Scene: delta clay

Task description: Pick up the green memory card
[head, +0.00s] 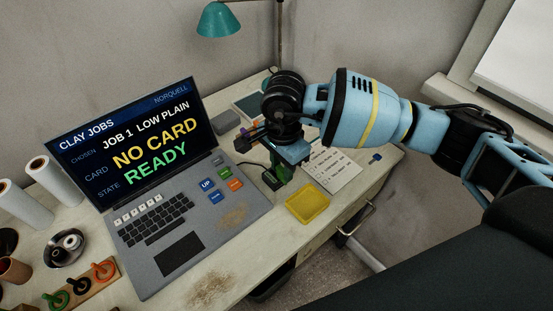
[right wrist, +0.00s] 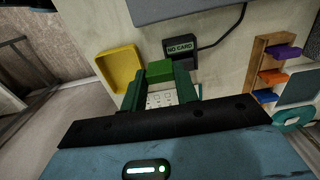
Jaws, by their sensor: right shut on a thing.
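The green memory card (right wrist: 160,71) shows as a bright green block between the fingertips of my right gripper (right wrist: 161,82) in the right wrist view. The gripper is shut on it. In the head view my right gripper (head: 284,168) points down at the desk, just behind the yellow tray and beside the small card reader. The card is hard to tell from the dark green fingers there. I cannot tell how high the card is above the desk. My left gripper is not in view.
The black card reader (right wrist: 180,50) reads "NO CARD". A yellow tray (head: 307,203) lies near the desk's front edge. A wooden rack (right wrist: 259,48) holds purple, orange and blue cards. A laptop (head: 180,240) fills the desk's middle. A printed sheet (head: 338,171) lies right of the gripper.

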